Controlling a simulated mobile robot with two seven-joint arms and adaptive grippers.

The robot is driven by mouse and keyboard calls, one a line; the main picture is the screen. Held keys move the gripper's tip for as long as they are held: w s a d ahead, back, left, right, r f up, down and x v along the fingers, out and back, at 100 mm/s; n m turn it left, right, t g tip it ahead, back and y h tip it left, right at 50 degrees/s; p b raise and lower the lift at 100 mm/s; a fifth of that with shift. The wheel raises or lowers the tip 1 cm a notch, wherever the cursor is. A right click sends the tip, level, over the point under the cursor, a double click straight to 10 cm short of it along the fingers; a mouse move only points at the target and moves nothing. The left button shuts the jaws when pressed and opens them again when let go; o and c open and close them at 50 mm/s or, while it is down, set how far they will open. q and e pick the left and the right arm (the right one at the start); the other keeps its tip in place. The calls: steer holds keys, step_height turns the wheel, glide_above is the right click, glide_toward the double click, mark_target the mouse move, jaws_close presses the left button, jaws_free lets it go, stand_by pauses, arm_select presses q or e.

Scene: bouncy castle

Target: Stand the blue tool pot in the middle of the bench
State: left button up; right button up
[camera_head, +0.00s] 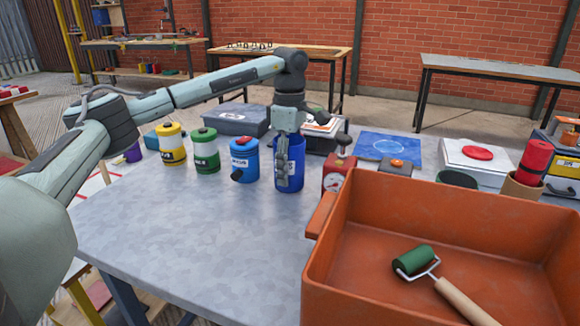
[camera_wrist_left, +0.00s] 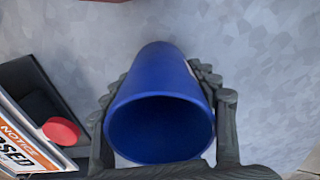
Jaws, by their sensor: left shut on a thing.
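The blue tool pot (camera_head: 295,170) is an open-topped blue cup with a white label, upright toward the back of the grey bench (camera_head: 190,235). My left gripper (camera_head: 284,168) reaches down from above and is shut on the pot, one finger showing across its front. In the left wrist view the pot (camera_wrist_left: 160,128) sits between both fingers, its open mouth toward the camera and its inside dark and empty-looking. I cannot tell whether its base touches the bench. My right gripper is not in view.
Left of the pot stand a blue canister (camera_head: 244,160), a green one (camera_head: 205,151) and a yellow one (camera_head: 172,145). A red gauge device (camera_head: 337,172) is close on the right. A large orange tray (camera_head: 390,212) with a paint roller fills the front right. The bench's front left is clear.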

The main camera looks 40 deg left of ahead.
arm_select(q)
steer(key=o, duration=1.4)
steer(key=shift+f, duration=0.1)
step_height(320, 180, up, 12)
steer(key=shift+r, duration=0.15)
